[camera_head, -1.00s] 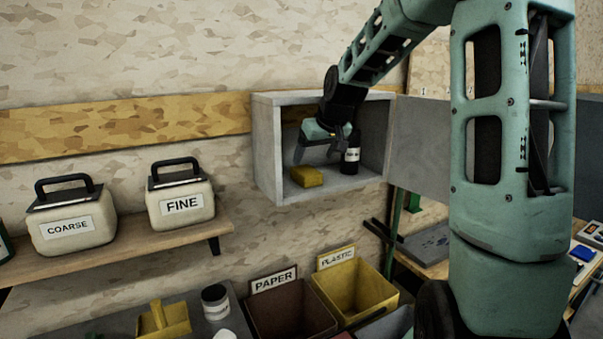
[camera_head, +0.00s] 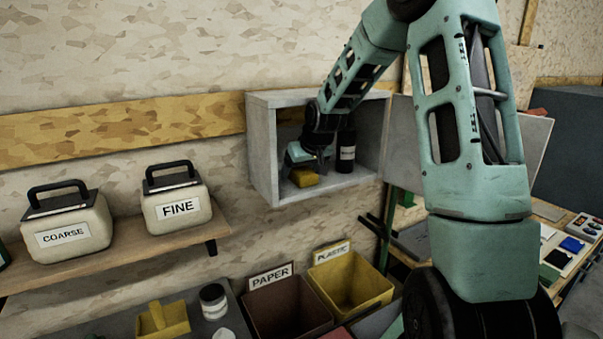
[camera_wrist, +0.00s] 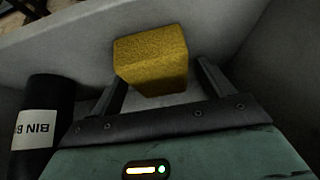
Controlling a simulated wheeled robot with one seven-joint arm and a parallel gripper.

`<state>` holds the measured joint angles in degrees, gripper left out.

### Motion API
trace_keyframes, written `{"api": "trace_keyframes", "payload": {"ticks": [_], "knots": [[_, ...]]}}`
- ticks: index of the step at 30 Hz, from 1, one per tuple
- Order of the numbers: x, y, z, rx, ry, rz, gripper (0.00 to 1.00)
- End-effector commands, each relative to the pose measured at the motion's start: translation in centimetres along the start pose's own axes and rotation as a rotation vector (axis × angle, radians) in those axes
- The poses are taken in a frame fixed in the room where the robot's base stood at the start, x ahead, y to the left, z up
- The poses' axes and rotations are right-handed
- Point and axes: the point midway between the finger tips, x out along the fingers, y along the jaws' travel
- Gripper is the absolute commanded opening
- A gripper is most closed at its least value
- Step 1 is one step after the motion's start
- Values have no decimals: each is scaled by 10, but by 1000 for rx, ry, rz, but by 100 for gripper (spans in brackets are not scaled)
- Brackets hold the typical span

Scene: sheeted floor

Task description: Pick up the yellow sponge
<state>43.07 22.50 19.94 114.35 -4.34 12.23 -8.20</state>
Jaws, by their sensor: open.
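The yellow sponge (camera_head: 304,178) lies on the floor of a grey open cabinet, near its front edge. In the wrist view the sponge (camera_wrist: 152,60) is just ahead of my gripper (camera_wrist: 163,80), roughly between the lines of its two fingers. My gripper (camera_head: 318,165) is inside the cabinet, open and empty, with its fingers close to the sponge. I cannot tell whether a finger touches it. My wrist partly covers the space behind the sponge in the head view.
The grey cabinet (camera_head: 263,155) has walls close around my gripper and an open door (camera_head: 405,140) on the right. A dark labelled bottle (camera_head: 347,150) stands right of the sponge; it also shows in the wrist view (camera_wrist: 42,120). Open bins (camera_head: 350,285) are below.

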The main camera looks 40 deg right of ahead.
Motion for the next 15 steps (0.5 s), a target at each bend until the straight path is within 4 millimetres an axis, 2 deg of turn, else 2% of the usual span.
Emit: {"api": "trace_keyframes", "payload": {"ticks": [4,5,9,10,15], "knots": [[0,0,0,0,0,0,80],[0,0,0,0,0,0,77],[0,0,0,0,0,0,38],[0,0,0,0,0,0,32],[0,0,0,0,0,0,32]]}}
